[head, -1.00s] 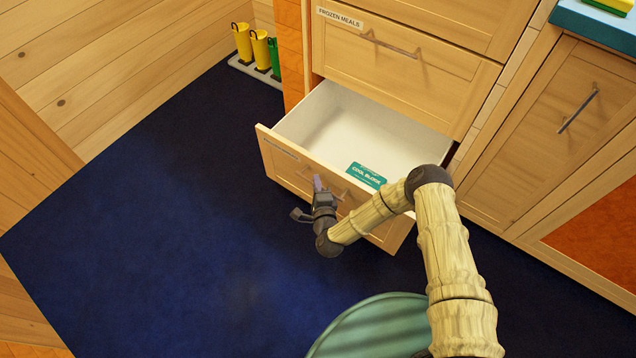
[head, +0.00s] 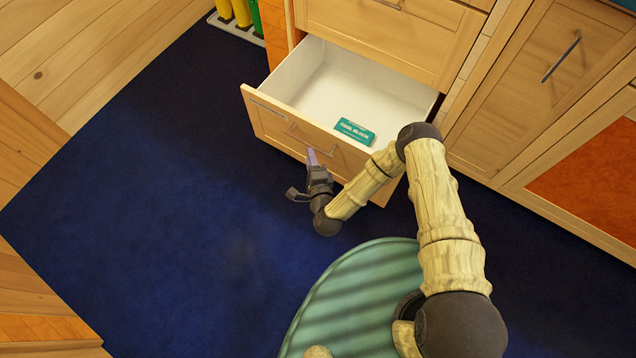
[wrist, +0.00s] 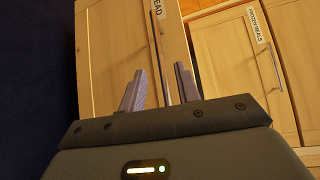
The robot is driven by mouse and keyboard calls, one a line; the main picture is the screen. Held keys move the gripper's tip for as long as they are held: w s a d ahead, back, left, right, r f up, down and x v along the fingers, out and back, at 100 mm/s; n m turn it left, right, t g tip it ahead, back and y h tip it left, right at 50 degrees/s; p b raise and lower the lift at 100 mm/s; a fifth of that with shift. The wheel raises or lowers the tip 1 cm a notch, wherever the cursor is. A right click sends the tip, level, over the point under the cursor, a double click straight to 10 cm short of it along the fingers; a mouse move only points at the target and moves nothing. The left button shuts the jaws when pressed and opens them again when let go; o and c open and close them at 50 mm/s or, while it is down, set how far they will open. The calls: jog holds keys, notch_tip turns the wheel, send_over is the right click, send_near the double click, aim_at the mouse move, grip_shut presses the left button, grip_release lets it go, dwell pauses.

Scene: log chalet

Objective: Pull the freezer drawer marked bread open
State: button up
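The bread drawer is the lowest light-wood drawer (head: 265,124) in the head view, and it stands pulled well out with its white inside showing. In the wrist view its front (wrist: 105,50) carries a label (wrist: 157,8) of which only "EAD" shows. Its long bar handle (wrist: 160,50) runs up the wrist view, between the lines of my two fingers. My gripper (wrist: 160,88) is open, its fingers apart and not closed on the bar. In the head view my gripper (head: 311,156) is just in front of the drawer front.
A teal cool block (head: 354,131) lies in the open drawer. The shut frozen meals drawer (head: 390,40) is above. A cabinet door (head: 530,90) stands at right. Boots (head: 240,12) stand at the back left. Dark blue floor (head: 150,210) is clear at left.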

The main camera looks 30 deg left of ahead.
jog(key=p+v, duration=0.2)
jog(key=v, duration=0.8)
jog(key=shift+p, duration=0.3)
jog(key=shift+r, duration=0.1)
